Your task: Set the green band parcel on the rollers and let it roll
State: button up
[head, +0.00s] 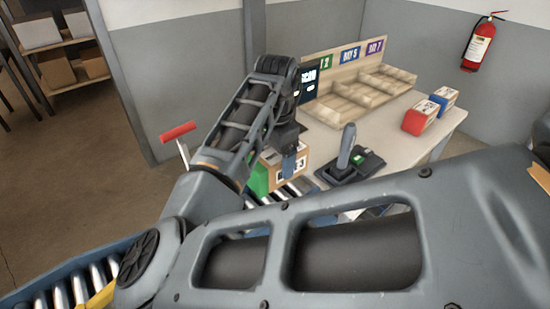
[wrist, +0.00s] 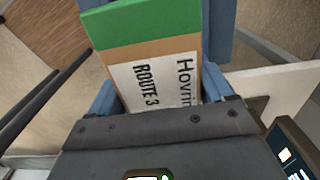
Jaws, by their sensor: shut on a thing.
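The green band parcel (head: 259,179) is a brown box with a green end and a white label. In the wrist view the parcel (wrist: 122,52) sits between the blue fingers, its label reading "ROUTE 3". My gripper (head: 291,164) is shut on it. In the head view the rollers (head: 293,191) show just below and right of the parcel; I cannot tell whether it touches them. More rollers (head: 73,291) show at the lower left. My arm hides the track between the two stretches.
A red parcel (head: 420,117) and a blue parcel (head: 445,98) stand farther right. A wooden bay rack (head: 345,98) is behind. A red handle (head: 178,132) rises at left.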

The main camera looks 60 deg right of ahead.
jog(key=shift+w+f, duration=0.15)
jog(key=shift+w, duration=0.1)
jog(key=shift+s+d+f+b, duration=0.1)
jog(key=shift+d+f+b, duration=0.05)
jog(key=shift+f+b, duration=1.45)
jog(key=shift+d+f+b, duration=0.1)
jog(key=shift+f+b, duration=1.25)
jog(key=shift+f, duration=0.3)
jog(key=o, duration=1.2)
notch_tip(320, 180, up, 8)
jog(key=shift+f, duration=0.1)
